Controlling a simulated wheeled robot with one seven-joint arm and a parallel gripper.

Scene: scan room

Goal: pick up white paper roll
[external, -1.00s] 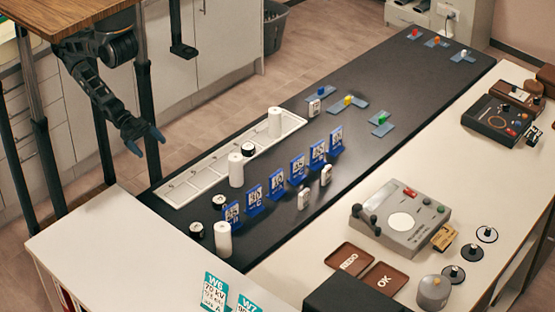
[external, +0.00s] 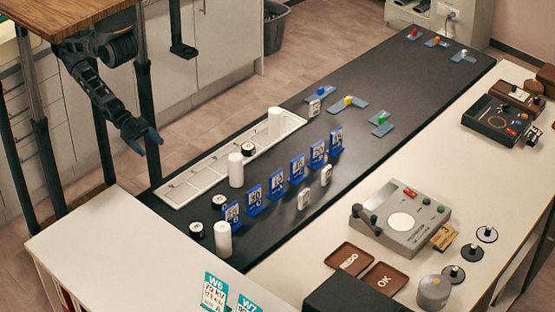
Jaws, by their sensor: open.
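Three white paper rolls stand upright in the external view. One roll (external: 223,240) is at the near left end of the black counter strip. A second roll (external: 236,171) stands at the edge of the white slotted tray (external: 190,188). A third roll (external: 274,122) stands toward the tray's far end. My gripper (external: 147,143) hangs at the left, open and empty, pointing down and to the right. It is apart from all the rolls, left of the counter strip.
Blue numbered card holders (external: 276,185) stand in a row right of the rolls. Small black-and-white discs (external: 196,229) lie near the rolls. A grey control box (external: 402,218) and brown trays (external: 349,258) are on the white counter. The black strip's far middle is mostly clear.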

